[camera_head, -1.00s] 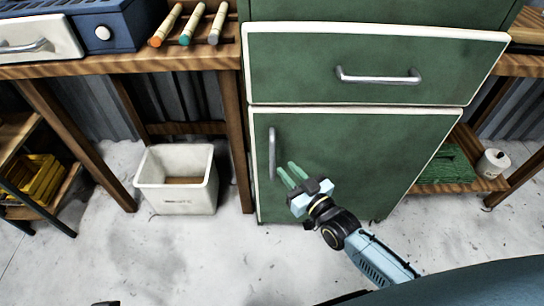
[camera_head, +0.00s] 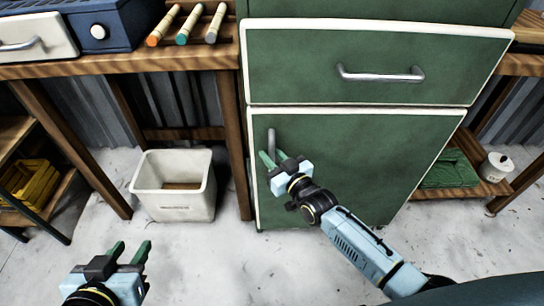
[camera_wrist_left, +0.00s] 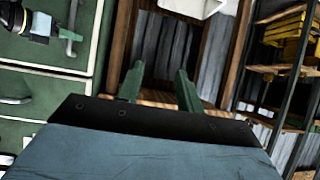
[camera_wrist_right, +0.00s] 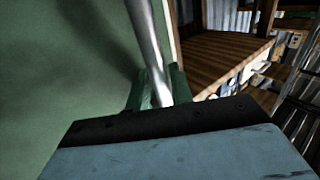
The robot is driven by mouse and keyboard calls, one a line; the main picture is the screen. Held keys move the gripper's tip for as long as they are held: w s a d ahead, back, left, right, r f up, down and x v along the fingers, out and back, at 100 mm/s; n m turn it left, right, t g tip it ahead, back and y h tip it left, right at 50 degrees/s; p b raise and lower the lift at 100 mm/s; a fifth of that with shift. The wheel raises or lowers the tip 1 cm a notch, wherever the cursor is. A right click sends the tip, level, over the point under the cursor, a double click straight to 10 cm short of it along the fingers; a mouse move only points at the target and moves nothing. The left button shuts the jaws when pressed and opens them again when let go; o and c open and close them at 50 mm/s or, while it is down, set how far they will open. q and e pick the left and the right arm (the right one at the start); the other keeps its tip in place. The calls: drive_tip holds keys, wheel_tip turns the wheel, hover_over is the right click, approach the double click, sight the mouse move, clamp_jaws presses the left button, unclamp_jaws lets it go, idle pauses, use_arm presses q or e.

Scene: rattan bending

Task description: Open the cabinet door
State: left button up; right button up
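The green cabinet door (camera_head: 350,165) with a white edge stands closed below a drawer. Its upright metal handle (camera_head: 271,137) is near the door's left edge. My right gripper (camera_head: 273,157) is at the handle's lower part; the right wrist view shows the handle (camera_wrist_right: 150,45) running down between its two fingers, which sit close on either side and look shut on it. My left gripper (camera_head: 131,249) is open and empty above the floor at the lower left, well away from the door; its spread fingers also show in the left wrist view (camera_wrist_left: 160,85).
A white bin (camera_head: 175,200) stands on the floor left of the cabinet, beneath a wooden workbench (camera_head: 170,60). A wooden shelf (camera_head: 470,188) stands to the right with a green item and a white container. The floor before the door is clear apart from my right arm.

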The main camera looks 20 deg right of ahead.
clamp_jaws()
drive_tip(key=shift+s, duration=0.15)
